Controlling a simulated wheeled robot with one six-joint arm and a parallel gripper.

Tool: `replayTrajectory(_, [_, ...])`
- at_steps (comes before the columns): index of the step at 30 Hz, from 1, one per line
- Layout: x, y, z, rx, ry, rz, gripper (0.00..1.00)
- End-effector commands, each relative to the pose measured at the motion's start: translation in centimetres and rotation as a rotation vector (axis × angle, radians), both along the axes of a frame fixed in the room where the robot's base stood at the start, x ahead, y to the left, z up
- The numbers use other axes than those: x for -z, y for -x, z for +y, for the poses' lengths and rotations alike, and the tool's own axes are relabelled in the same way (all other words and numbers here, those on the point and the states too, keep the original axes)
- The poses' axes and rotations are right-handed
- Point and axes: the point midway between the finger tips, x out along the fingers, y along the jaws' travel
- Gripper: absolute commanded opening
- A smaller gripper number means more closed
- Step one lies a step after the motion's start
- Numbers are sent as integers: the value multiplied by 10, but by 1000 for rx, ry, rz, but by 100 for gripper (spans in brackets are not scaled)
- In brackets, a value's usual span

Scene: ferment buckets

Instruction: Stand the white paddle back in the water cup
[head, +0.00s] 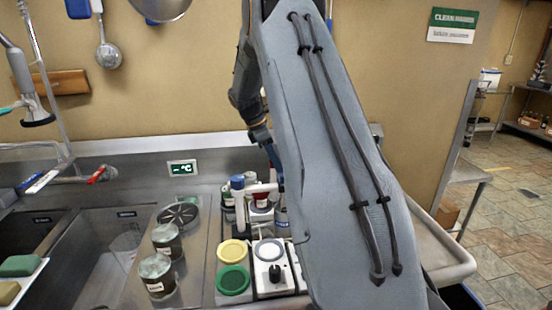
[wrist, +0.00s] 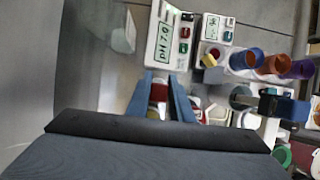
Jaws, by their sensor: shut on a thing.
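My gripper shows in the wrist view (wrist: 160,76) as two blue-grey fingers close together, shut on a thin pale piece, which I take to be the white paddle; its shape is mostly hidden. In the head view my arm covers most of the gripper, and only a blue finger (head: 274,160) shows above the bench items.
A white pH meter (wrist: 164,36) stands just beyond the fingers. Blue, orange and purple cups (wrist: 247,59) are to the right. Two lidded jars (head: 158,277) stand left of yellow and green lids (head: 233,281). The sink (head: 85,250) is at left.

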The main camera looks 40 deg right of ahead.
Motion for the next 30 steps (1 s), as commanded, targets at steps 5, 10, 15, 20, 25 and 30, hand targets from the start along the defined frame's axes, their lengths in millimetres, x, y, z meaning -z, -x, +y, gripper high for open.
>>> replayTrajectory(5, [18,0,0,0,-1,2,0])
replayTrajectory(10, [32,0,0,1,0,2,0])
replayTrajectory(15, [42,0,0,0,1,0,0])
replayTrajectory(20, [46,0,0,0,1,0,0])
replayTrajectory(25, [47,0,0,0,0,1,0])
replayTrajectory(30, [47,0,-1,0,0,1,25])
